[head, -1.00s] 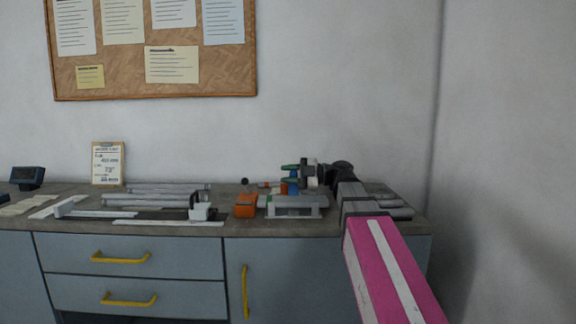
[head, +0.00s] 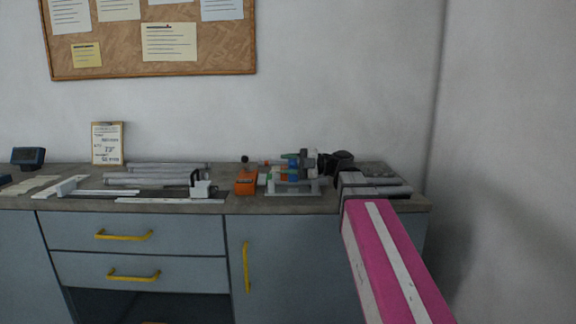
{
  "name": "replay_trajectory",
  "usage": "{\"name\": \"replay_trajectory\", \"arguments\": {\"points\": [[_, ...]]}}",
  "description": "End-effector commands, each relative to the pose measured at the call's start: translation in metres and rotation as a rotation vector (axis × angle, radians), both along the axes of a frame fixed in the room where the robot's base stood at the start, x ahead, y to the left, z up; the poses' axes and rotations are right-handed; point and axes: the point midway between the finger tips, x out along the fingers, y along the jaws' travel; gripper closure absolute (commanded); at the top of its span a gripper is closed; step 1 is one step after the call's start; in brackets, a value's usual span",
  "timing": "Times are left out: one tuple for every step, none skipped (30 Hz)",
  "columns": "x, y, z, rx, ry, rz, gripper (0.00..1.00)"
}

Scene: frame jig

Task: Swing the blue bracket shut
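A small jig (head: 293,192) with a pale grey frame stands on the bench, right of centre in the head view. Small blue, green and red parts cluster just above it. The blue bracket (head: 293,170) appears as a small blue patch among them, partly hidden; its angle is too small to tell. My gripper (head: 302,161) reaches in from the right at these parts, close to the blue patch. Whether it touches the bracket cannot be told. Its fingers are too small and overlapped to show whether they are open or shut.
An orange block (head: 246,183) stands just left of the jig. Farther left are a white-and-black clamp-like piece (head: 201,188), grey bars (head: 150,180) and a clipboard (head: 107,143). Grey bars also lie right of the jig, behind my arm. The wall is close behind the bench.

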Motion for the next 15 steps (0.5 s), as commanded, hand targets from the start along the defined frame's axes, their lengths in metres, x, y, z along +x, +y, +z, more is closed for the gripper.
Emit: {"name": "replay_trajectory", "arguments": {"points": [[0.000,0.000,0.000,0.000,0.000,0.000,0.45],[0.000,0.000,0.000,0.000,0.000,0.000,0.44],[0.000,0.000,0.000,0.000,0.000,0.000,0.44],[0.000,0.000,0.000,0.000,0.000,0.000,0.44],[0.000,0.000,0.000,0.000,0.001,0.000,0.44],[0.000,0.000,0.000,0.000,0.001,0.000,0.44],[0.000,0.000,0.000,0.000,0.001,0.000,0.44],[0.000,0.000,0.000,0.000,0.001,0.000,0.44],[0.000,0.000,0.000,0.000,0.001,0.000,0.44],[0.000,-0.001,0.000,0.000,0.001,0.000,0.44],[0.000,-0.001,0.000,0.000,0.001,0.000,0.44],[0.000,-0.003,0.000,0.000,0.001,0.000,0.44],[0.000,-0.005,0.000,0.000,0.001,-0.001,0.44],[0.000,-0.007,0.000,0.000,0.001,-0.001,0.44],[0.000,-0.011,0.000,0.000,0.001,-0.001,0.44]]}}
